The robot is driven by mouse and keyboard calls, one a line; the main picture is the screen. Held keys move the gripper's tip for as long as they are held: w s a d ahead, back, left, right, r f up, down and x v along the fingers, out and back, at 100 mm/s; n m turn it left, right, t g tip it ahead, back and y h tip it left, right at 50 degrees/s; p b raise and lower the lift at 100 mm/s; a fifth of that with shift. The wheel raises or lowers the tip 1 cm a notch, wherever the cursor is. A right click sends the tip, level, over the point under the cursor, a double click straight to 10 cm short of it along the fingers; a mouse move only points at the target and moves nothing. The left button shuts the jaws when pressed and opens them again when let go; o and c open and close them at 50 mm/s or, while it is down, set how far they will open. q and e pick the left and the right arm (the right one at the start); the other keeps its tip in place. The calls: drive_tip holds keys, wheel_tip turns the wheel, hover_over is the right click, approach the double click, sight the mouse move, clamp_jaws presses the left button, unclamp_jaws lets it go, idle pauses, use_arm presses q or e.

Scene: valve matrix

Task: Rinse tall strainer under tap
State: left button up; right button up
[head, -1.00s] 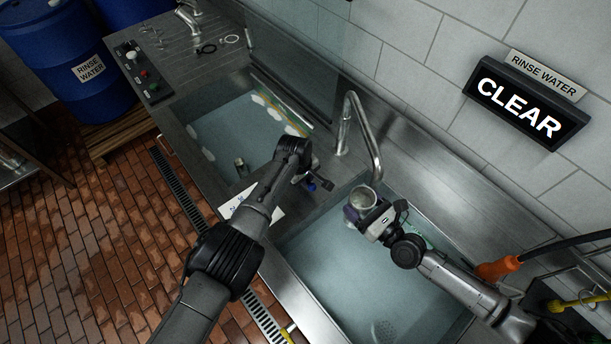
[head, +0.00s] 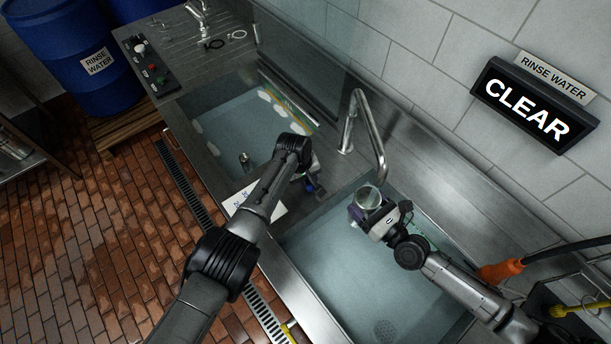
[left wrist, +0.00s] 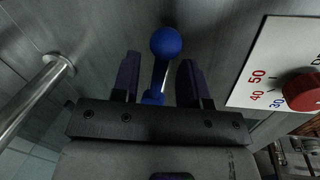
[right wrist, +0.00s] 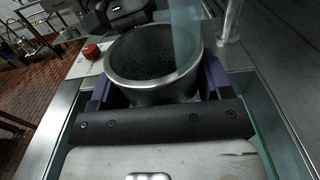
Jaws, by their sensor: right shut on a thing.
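The tall strainer (right wrist: 150,75), a grey metal cup with a perforated inside, is upright in my right gripper (head: 366,214). The gripper is shut on it, with a purple finger on either side. The strainer (head: 368,197) is over the right basin, just below the mouth of the curved tap (head: 378,150). A pale blue stream of water (right wrist: 186,35) falls into its right side in the right wrist view. My left gripper (left wrist: 158,80) has its fingers apart around a blue ball-ended lever (left wrist: 165,45), with gaps beside it. In the head view my left arm partly hides this lever.
A white plate with a red knob (left wrist: 303,92) is beside the lever. The left basin (head: 225,130) and right basin (head: 340,255) hold bluish water. A sign (head: 535,108) on the wall reads CLEAR. A switch panel (head: 148,65) and blue barrel (head: 80,50) are at upper left.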

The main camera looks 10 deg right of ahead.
use_arm(q)
drive_tip(key=shift+w+a+r, duration=0.1)
drive_tip(key=shift+w+a, duration=0.05)
wheel_tip(320, 180, up, 12)
drive_tip(key=a, duration=0.2)
drive_tip(key=shift+s, duration=0.35)
drive_tip(key=shift+a, duration=0.1)
idle(0.9)
